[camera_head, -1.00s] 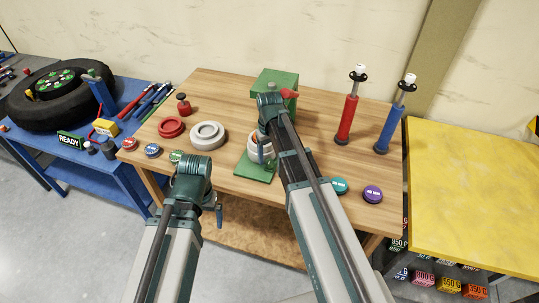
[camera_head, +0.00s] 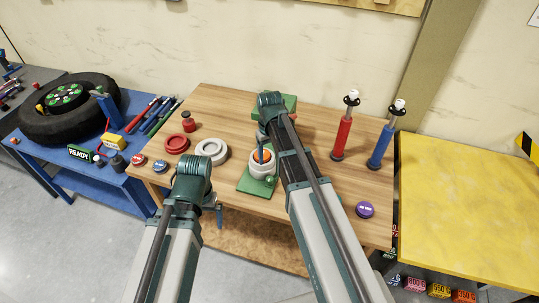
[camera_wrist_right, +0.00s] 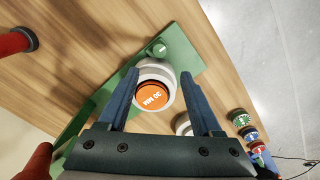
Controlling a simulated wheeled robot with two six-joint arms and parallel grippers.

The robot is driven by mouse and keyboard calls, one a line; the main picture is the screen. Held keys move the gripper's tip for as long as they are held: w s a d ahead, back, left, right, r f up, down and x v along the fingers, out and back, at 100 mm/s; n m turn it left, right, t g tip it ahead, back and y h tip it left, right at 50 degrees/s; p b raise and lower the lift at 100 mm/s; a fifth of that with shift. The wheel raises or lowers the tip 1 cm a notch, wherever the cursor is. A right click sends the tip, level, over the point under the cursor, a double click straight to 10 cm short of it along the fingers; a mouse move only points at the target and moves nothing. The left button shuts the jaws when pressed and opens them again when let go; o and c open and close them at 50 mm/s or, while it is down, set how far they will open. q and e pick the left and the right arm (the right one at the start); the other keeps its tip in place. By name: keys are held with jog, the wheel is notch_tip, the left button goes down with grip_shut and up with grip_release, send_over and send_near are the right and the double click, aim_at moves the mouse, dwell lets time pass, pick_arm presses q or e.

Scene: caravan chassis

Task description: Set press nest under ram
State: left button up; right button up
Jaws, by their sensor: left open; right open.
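The press has a green base plate (camera_head: 257,186) and a green block (camera_head: 289,102) at the back; my right arm covers much of it. A pale round nest (camera_head: 262,170) with an orange top stands on the plate. In the right wrist view the nest's orange disc (camera_wrist_right: 153,95) lies between the fingers of my right gripper (camera_wrist_right: 163,88), which are spread. Whether they touch the nest I cannot tell. The green plate (camera_wrist_right: 176,53) runs diagonally there. The ram is not clearly visible. My left gripper (camera_head: 215,207) is partly hidden, low before the bench's front edge.
A pale ring (camera_head: 211,151), a red ring (camera_head: 176,144) and a small red bottle (camera_head: 189,123) stand left of the press. Red (camera_head: 344,130) and blue (camera_head: 382,147) upright cylinders and a purple disc (camera_head: 365,209) are on the right. A yellow table (camera_head: 465,205) adjoins.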

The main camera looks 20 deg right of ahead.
aim_at(270, 179)
jog(key=s+t, duration=0.1)
jog(key=s, duration=0.1)
jog(key=s+t, duration=0.1)
jog(key=t, duration=0.1)
jog(key=s+d+t+b, duration=0.1)
jog(key=s, duration=0.1)
jog(key=shift+s+d+r+t+y, duration=0.1)
jog(key=shift+s+r+t+y, duration=0.1)
jog(key=shift+s+t+y, duration=0.15)
jog(key=shift+f, duration=0.1)
jog(key=b+x, duration=1.3)
jog(key=shift+f, duration=0.35)
grip_shut()
dwell(0.7)
